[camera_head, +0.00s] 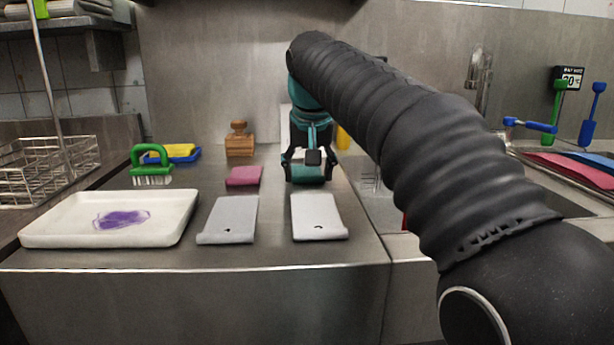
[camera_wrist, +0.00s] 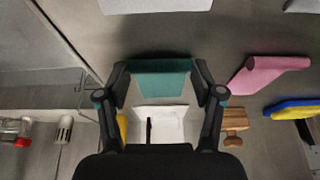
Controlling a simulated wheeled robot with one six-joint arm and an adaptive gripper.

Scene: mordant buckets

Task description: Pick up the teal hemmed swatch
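The teal hemmed swatch (camera_wrist: 162,80) lies on the steel counter, its thicker hem along the upper edge in the wrist view. It also shows in the head view (camera_head: 308,174), partly hidden by my gripper. My gripper (camera_wrist: 161,72) is open, pointing down, with one finger beside each side edge of the swatch. The gaps at both edges are very small, and I cannot tell whether the fingers touch it. In the head view my gripper (camera_head: 308,168) is low over the counter.
A pink swatch (camera_head: 244,176) lies left of my gripper. Two grey plates (camera_head: 229,219) (camera_head: 318,218) lie in front, with a white tray (camera_head: 60,225) further left. A wooden stamp (camera_head: 239,143) and a green brush (camera_head: 151,170) stand behind. A sink area (camera_head: 375,185) is right.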

